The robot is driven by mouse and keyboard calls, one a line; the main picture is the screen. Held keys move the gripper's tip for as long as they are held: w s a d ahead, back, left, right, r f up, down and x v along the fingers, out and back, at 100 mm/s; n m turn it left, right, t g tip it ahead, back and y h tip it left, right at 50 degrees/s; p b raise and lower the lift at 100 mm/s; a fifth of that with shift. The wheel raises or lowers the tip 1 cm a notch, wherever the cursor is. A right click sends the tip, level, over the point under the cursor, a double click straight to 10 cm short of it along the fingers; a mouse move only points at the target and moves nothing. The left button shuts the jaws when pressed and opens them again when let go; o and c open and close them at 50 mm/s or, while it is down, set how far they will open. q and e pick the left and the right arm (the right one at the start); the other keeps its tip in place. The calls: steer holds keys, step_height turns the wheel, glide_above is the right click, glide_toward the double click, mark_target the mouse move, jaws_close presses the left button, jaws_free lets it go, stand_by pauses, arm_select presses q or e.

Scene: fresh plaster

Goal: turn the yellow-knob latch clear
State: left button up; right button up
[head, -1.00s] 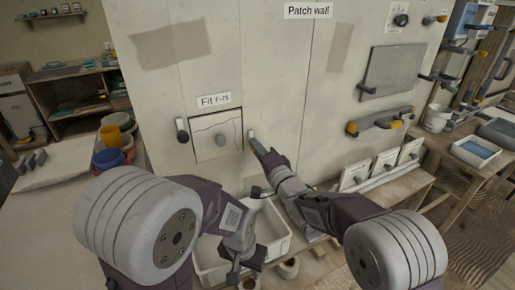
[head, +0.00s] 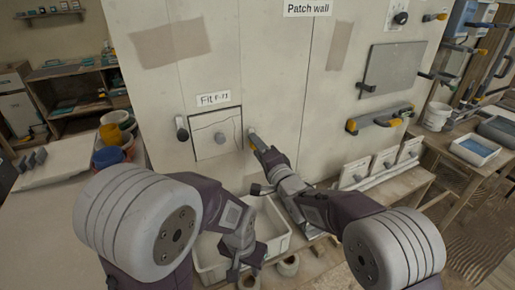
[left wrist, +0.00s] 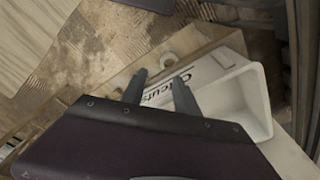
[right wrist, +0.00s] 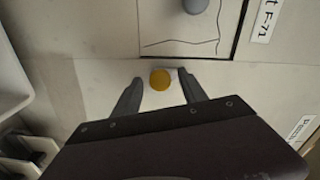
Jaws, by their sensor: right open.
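A panel (head: 213,142) with a crack line and a grey round knob is set in the wall under a "Fit" label. The yellow-knob latch (head: 252,133) is at the panel's right edge; its pale bar appears upright beside the panel. In the right wrist view its yellow knob (right wrist: 160,80) lies between my fingertips, with a finger on either side and small gaps. My right gripper (right wrist: 160,77) is open; it reaches the latch in the head view (head: 259,146). A dark-knob latch (head: 182,129) is at the panel's left edge. My left gripper (left wrist: 157,85) is open and empty over the bin.
A white bin (head: 283,236) stands below the panel. Several small tiles lean on the ledge (head: 385,168) at right. A yellow-ended tool (head: 380,121) hangs on the wall, and coloured pots (head: 108,158) stand at left. The wall around the panel is mostly clear.

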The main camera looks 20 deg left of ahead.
steer(key=shift+s, duration=0.1)
steer(key=v, duration=0.9)
steer(key=shift+b, duration=0.4)
